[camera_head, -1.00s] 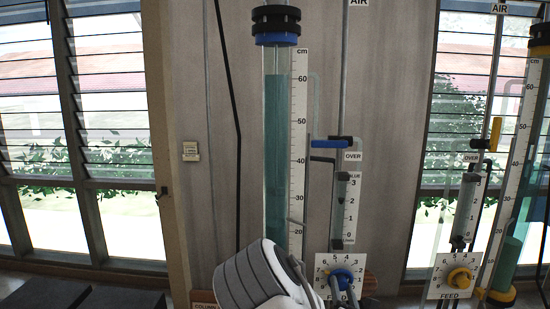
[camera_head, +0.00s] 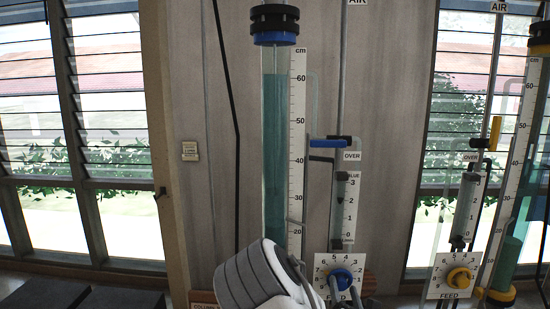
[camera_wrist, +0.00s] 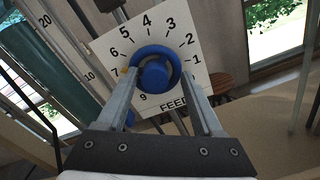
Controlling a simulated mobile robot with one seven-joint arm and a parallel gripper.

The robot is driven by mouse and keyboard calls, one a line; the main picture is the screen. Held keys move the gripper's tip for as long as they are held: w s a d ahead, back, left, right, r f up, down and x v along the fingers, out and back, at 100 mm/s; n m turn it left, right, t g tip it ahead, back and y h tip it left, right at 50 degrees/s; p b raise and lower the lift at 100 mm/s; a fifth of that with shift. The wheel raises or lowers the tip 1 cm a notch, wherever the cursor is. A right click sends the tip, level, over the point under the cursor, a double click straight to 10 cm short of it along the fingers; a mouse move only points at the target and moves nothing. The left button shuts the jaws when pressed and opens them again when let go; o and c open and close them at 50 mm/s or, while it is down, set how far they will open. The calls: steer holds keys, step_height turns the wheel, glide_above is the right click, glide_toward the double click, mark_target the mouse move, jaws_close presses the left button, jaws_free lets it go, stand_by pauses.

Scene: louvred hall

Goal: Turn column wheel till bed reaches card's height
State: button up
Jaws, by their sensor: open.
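The blue column wheel (camera_head: 341,277) sits on a white dial plate numbered around it and marked FEED. In the wrist view the wheel (camera_wrist: 155,72) lies between the fingers of my open gripper (camera_wrist: 157,77); I cannot tell whether they touch it. A small orange mark shows at the wheel's left, near the 7. The clear column with blue fittings holds a teal bed (camera_head: 274,150). Its top stands slightly above 60 on the cm scale (camera_head: 297,150). A small pale card (camera_head: 190,151) is on the wall at left; its writing is too small to read.
A flow tube (camera_head: 345,208) with a blue-handled valve (camera_head: 327,143) rises above the wheel. At right stands a second column with a yellow wheel (camera_head: 460,278) and a low teal bed. Louvred windows flank the wall. Dark slabs (camera_head: 120,299) lie low at left.

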steer(key=shift+w+a+r, duration=0.15)
steer(key=shift+w+r, duration=0.3)
steer(key=shift+r, duration=0.25)
steer(key=shift+s+a+f, duration=0.1)
steer(key=shift+s+f, duration=0.25)
steer(key=shift+s, duration=0.3)
steer(key=shift+s+f+b, duration=0.2)
steer(key=shift+s+b, duration=0.35)
steer(key=shift+s, duration=2)
steer(key=shift+s, duration=0.1)
